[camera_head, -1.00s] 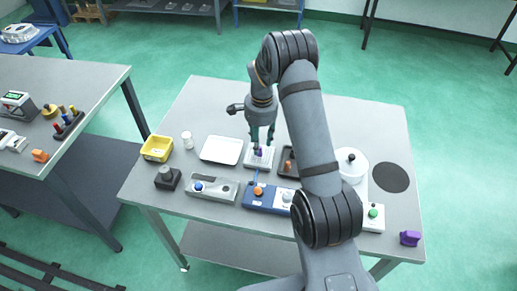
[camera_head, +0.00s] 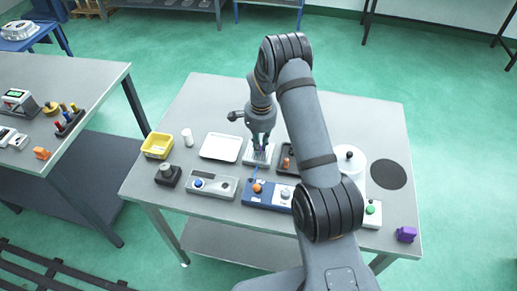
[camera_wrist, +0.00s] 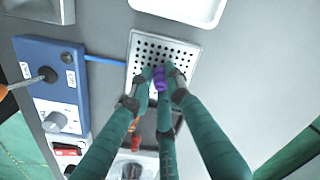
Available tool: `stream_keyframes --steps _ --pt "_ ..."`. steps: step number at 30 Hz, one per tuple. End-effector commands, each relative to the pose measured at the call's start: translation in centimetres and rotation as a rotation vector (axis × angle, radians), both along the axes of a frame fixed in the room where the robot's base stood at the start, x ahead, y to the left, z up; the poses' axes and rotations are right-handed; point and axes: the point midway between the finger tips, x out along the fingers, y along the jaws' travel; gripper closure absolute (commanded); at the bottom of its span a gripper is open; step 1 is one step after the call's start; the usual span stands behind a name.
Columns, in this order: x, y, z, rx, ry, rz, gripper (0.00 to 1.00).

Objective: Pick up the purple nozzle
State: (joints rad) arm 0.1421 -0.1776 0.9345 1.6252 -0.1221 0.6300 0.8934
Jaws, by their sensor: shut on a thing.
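The purple nozzle (camera_wrist: 159,80) is a small ribbed piece between my fingertips in the wrist view. My gripper (camera_wrist: 157,90) has green fingers, and they are shut on the nozzle. The nozzle is over the perforated metal plate (camera_wrist: 146,47); I cannot tell whether it still touches it. In the head view my gripper (camera_head: 263,143) points down over the plate (camera_head: 258,158), and the fingers mostly hide the nozzle.
A white tray (camera_head: 221,148) lies left of the plate. A blue control box (camera_head: 266,194) stands in front, with a blue tube towards the plate. A dark tray (camera_head: 284,168) and a white round pot (camera_head: 349,160) are to the right. Another purple object (camera_head: 406,234) sits at the front right corner.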

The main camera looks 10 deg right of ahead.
Motion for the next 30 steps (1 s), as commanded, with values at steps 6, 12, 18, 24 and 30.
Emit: stream_keyframes --steps 6,12,18,24,30 --pt "0.0 0.0 0.0 0.0 0.0 0.0 0.98" --pt "0.0 0.0 0.1 0.0 -0.001 0.0 0.98" --pt "0.2 0.0 1.3 0.0 -0.004 -0.001 0.98" --pt "0.1 -1.2 4.4 0.0 -0.006 -0.007 0.98" --pt "0.1 -5.7 7.1 -0.001 -0.006 -0.005 0.99"
